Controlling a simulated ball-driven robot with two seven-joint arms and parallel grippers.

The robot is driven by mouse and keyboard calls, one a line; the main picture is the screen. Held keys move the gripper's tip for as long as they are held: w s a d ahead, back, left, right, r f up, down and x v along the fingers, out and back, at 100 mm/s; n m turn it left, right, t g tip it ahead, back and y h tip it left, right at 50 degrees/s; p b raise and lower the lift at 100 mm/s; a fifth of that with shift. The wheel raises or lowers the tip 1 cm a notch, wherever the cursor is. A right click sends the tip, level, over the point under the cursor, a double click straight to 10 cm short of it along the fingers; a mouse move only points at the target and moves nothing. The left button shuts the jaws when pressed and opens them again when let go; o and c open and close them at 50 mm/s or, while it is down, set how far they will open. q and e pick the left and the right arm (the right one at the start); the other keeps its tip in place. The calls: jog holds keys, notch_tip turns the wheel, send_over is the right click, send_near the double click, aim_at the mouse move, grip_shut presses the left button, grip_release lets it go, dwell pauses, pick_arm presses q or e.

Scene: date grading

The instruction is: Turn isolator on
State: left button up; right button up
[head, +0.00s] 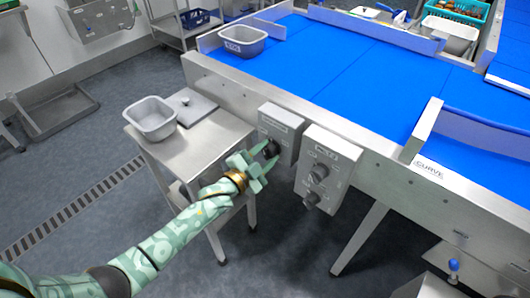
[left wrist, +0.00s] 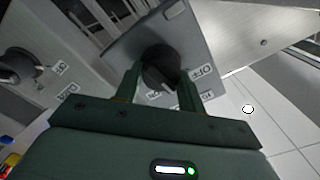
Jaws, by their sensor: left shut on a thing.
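The isolator is a small grey box (head: 283,122) on the side of the conveyor frame, with a dark round knob (head: 271,149) on its front. My left gripper (head: 262,162) is at that knob. In the left wrist view its two fingers stand on either side of the black knob (left wrist: 160,66), shut on it. An OFF label (left wrist: 207,71) shows right of the knob. Other lettering below the knob is partly hidden by the fingers. My right gripper is not in view.
A second control box (head: 327,160) with knobs hangs close to the right. The blue conveyor belt (head: 345,75) runs behind. Open floor lies below.

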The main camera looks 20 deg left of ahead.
pick_arm(q)
jog(key=m, duration=0.2)
jog(key=shift+f+m, duration=0.1)
jog(key=shift+m, duration=0.3)
jog(key=m, duration=0.2)
jog(key=shift+m, duration=0.4)
jog(key=m+b, duration=0.1)
jog(key=m, duration=0.4)
jog(key=shift+f, duration=0.2)
jog(key=o, duration=1)
jog(key=shift+r, duration=0.1)
